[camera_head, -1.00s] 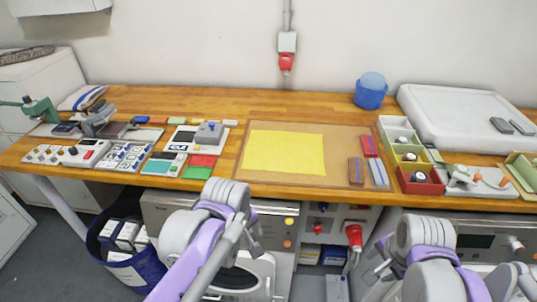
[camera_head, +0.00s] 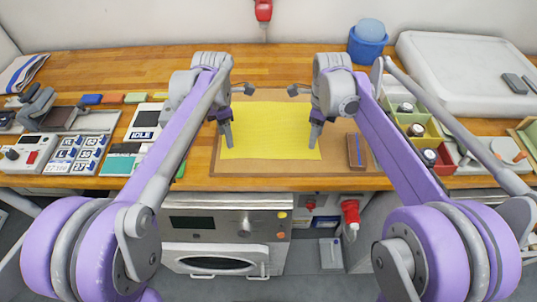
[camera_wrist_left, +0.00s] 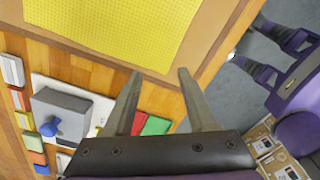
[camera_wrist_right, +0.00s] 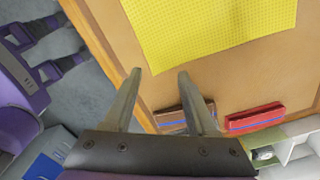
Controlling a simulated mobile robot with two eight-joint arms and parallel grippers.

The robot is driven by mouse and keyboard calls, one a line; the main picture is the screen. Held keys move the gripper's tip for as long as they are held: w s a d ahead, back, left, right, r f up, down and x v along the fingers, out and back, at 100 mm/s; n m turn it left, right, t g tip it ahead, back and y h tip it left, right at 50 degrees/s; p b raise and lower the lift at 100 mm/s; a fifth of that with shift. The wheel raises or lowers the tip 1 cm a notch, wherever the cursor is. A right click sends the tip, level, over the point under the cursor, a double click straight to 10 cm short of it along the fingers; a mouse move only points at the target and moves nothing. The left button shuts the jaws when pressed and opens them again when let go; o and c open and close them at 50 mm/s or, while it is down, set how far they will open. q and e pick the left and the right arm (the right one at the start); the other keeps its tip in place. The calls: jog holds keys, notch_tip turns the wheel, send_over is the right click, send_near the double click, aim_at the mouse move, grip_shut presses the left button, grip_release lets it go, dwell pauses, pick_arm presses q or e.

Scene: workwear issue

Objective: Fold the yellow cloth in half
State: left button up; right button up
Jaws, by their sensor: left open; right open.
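The yellow cloth (camera_head: 270,130) lies flat and unfolded on a tan board (camera_head: 270,168) on the wooden bench. My left gripper (camera_head: 229,143) is above the cloth's left edge in the head view, fingers pointing down. It is open and empty; the left wrist view shows its spread fingers (camera_wrist_left: 160,78) with the cloth (camera_wrist_left: 125,28) beyond them. My right gripper (camera_head: 314,143) is above the cloth's right edge, also open and empty. The right wrist view shows its fingers (camera_wrist_right: 161,76) apart, with the cloth (camera_wrist_right: 205,30) beyond. Parts of the cloth's side edges are hidden behind the grippers.
A brown block (camera_head: 355,151) lies on the board right of the cloth; a red block (camera_wrist_right: 255,117) lies near it. Small bins (camera_head: 417,122) and a white tray (camera_head: 465,75) stand to the right. A label device (camera_head: 145,120) and keypads (camera_head: 75,153) are left. The back middle is clear.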

aim_at(229, 153)
pick_arm(q)
notch_tip(229, 153, down, 5)
jog(key=shift+w+f, duration=0.1)
jog(key=shift+w, duration=0.05)
pick_arm(e)
notch_tip(229, 153, down, 5)
jog(key=shift+w+f, duration=0.1)
jog(key=shift+w, duration=0.05)
pick_arm(q)
jog(key=shift+f, duration=0.35)
pick_arm(e)
jog(key=shift+f, duration=0.35)
pick_arm(q)
jog(key=shift+f, duration=0.15)
pick_arm(e)
jog(key=shift+f, duration=0.15)
pick_arm(q)
jog(key=shift+c, duration=0.2)
pick_arm(e)
jog(key=shift+f, duration=0.1)
jog(key=shift+c, duration=0.2)
pick_arm(q)
jog(key=shift+c, duration=1.2)
pick_arm(e)
jog(key=shift+c, duration=1.2)
pick_arm(q)
grip_shut()
pick_arm(e)
grip_shut()
